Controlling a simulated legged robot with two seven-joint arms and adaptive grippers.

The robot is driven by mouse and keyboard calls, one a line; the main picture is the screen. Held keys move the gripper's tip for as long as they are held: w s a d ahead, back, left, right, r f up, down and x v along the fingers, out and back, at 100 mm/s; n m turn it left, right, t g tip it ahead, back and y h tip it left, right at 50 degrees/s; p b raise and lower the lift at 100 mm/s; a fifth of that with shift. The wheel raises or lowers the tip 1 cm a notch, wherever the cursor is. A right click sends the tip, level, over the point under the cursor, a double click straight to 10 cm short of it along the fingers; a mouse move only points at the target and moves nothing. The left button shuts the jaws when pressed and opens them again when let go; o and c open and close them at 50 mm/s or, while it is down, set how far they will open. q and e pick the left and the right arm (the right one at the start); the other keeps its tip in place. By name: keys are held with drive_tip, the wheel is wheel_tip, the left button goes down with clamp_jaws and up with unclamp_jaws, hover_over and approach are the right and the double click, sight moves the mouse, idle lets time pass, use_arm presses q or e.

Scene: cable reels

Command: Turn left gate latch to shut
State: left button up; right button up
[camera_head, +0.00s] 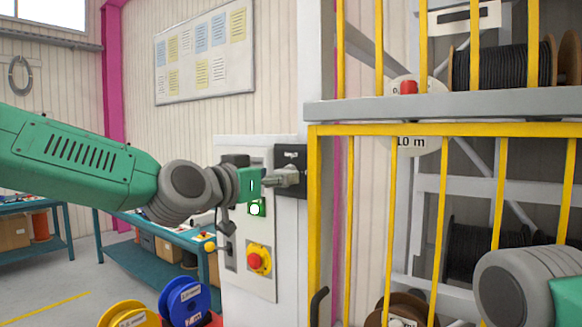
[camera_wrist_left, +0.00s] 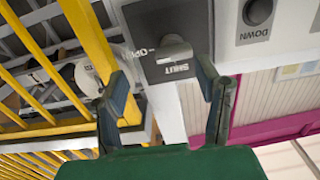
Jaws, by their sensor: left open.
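The gate latch is a dark plate (camera_head: 291,155) on the white post left of the yellow gate. In the left wrist view the plate (camera_wrist_left: 150,20) carries a pale metal handle (camera_wrist_left: 172,48), with "SHUT" below it and "OPEN" at its left. Which mark the handle points to is hard to tell. My left gripper (camera_head: 290,176) is at the latch in the head view and partly covers it. In the left wrist view its fingers (camera_wrist_left: 161,76) are spread, one on each side below the handle, with nothing held. My right gripper is not in view.
A yellow barred gate (camera_head: 314,220) stands right of the post, with racks of cable reels (camera_head: 490,68) behind. A control panel with a red emergency button (camera_head: 254,261) is below my left gripper. Blue and yellow reels (camera_head: 186,302) stand at the bottom. My right arm shows at lower right.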

sight(285, 170)
use_arm(q)
drive_tip(key=shift+w+p, duration=0.85)
drive_tip(key=shift+w, duration=1.85)
drive_tip(key=shift+w+d, duration=0.1)
drive_tip(key=shift+d, duration=1.4)
drive_tip(key=c, duration=0.5)
drive_tip(key=shift+s+r, duration=0.1)
drive_tip(key=shift+s, duration=0.1)
drive_tip(key=c, duration=0.5)
drive_tip(key=shift+w+a+f, duration=0.2)
drive_tip(key=shift+w+a, duration=0.1)
drive_tip(key=shift+a, duration=0.2)
drive_tip(key=shift+c, duration=0.9)
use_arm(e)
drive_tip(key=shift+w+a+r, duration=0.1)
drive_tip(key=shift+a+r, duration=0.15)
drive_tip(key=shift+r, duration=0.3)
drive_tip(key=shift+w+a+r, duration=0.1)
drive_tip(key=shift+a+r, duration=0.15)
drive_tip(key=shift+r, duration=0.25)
